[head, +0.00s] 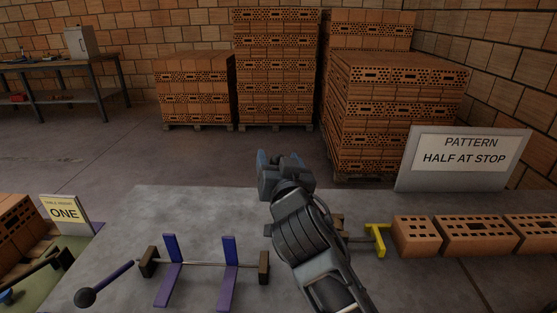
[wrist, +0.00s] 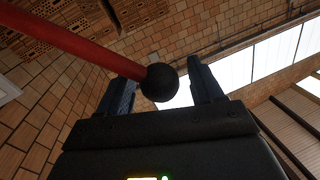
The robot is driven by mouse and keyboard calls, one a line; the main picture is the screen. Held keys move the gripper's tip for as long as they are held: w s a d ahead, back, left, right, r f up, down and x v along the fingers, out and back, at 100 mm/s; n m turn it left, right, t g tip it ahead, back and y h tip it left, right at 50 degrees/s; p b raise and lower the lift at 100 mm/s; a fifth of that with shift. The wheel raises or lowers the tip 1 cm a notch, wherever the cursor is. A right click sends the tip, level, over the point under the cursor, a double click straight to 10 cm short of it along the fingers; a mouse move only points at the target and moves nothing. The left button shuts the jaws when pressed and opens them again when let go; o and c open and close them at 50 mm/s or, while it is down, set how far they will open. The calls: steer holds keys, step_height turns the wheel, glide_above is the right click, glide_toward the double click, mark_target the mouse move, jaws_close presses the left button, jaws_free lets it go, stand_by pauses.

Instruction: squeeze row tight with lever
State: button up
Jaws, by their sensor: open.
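My gripper (head: 280,166) is raised over the grey table in the head view, its fingers open. In the wrist view, a red lever arm (wrist: 75,40) ends in a black ball knob (wrist: 160,82), which appears between my two open fingers (wrist: 160,76); I cannot tell whether they touch it. The red lever cannot be made out in the head view. A row of perforated orange bricks (head: 475,236) lies at the right, its left end by a yellow stop (head: 379,240). A purple lever (head: 111,282) with a black knob (head: 85,297) is at the front left, by two purple bars.
A sign reading "PATTERN HALF AT STOP" (head: 462,160) stands behind the bricks. A yellow "ONE" sign (head: 64,213) and more bricks (head: 18,230) are at the left. Stacked brick pallets (head: 275,70) stand behind. The grey table top (head: 190,212) is bare at its back left.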

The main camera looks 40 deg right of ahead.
steer(key=shift+a, duration=0.1)
jaws_close()
stand_by(0.5)
